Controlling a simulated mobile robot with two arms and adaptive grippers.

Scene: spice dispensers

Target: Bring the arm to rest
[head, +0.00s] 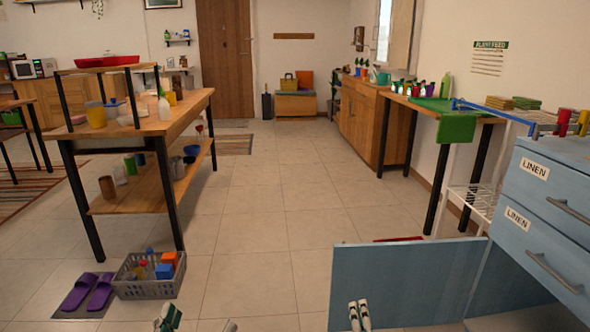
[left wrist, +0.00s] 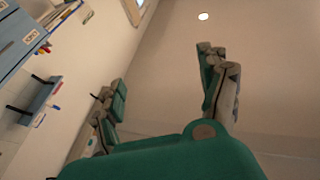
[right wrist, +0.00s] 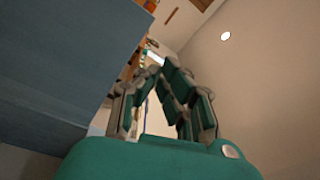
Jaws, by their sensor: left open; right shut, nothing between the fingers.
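My left gripper (head: 199,318) is at the bottom edge of the head view, left of the middle, with only its finger ends showing. In the left wrist view my left gripper (left wrist: 163,75) has its green and grey fingers wide apart and empty, pointing up toward the ceiling. My right gripper (head: 360,314) stands at the bottom of the head view, in front of a blue panel. In the right wrist view my right gripper (right wrist: 160,68) has its fingers drawn together at the tips with nothing between them. Neither gripper touches an object that I can see.
A blue drawer cabinet (head: 545,205) labelled LINEN stands close at right, with a blue panel (head: 400,280) beside my right gripper. A grey basket (head: 145,290) and purple slippers (head: 88,291) lie on the floor at left. A wooden table (head: 140,122) stands behind. The middle floor is clear.

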